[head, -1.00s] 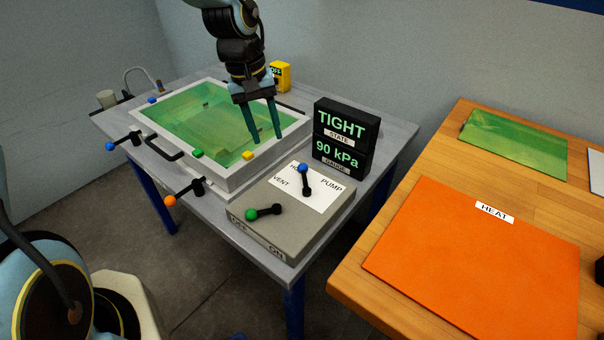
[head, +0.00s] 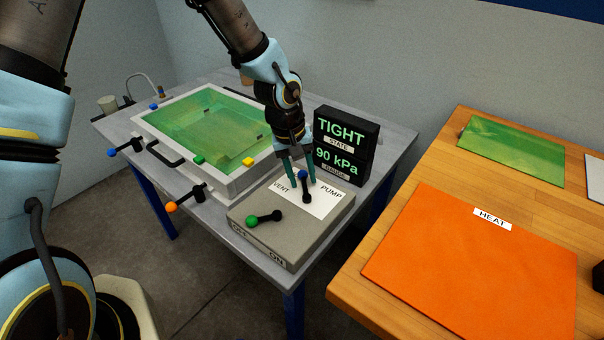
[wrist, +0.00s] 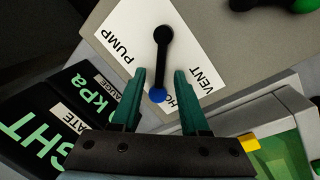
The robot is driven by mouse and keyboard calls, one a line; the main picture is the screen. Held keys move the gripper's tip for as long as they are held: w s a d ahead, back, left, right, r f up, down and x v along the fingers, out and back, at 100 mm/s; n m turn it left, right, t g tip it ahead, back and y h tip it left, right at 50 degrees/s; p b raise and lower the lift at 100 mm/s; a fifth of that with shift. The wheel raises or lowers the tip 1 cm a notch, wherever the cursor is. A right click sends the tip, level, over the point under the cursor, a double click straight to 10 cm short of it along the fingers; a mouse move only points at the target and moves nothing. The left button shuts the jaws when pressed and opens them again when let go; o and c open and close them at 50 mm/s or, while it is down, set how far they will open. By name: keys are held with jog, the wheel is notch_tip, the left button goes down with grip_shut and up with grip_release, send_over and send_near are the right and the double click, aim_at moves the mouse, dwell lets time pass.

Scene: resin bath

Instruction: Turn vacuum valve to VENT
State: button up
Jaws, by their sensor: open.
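The vacuum valve is a black lever with a blue knob (head: 302,174) on a white label marked VENT, a partly hidden word starting HO, and PUMP. In the head view the lever lies between VENT on the left and PUMP on the right, knob end toward the back. My gripper (head: 302,184) is open with its green fingers on either side of the knob end. In the wrist view the blue knob (wrist: 158,95) sits between the open fingers (wrist: 157,100), with visible gaps on both sides. The fingers do not grip it.
A second lever with a green knob (head: 253,221) sits on the same grey box (head: 300,232), marked OFF and ON. The display (head: 342,145) behind reads TIGHT and 90 kPa. The green bath (head: 232,185) stands left; an orange HEAT mat (head: 470,270) lies on the right table.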

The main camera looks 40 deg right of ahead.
jog(key=shift+c, duration=0.3)
grip_shut()
dwell(1.1)
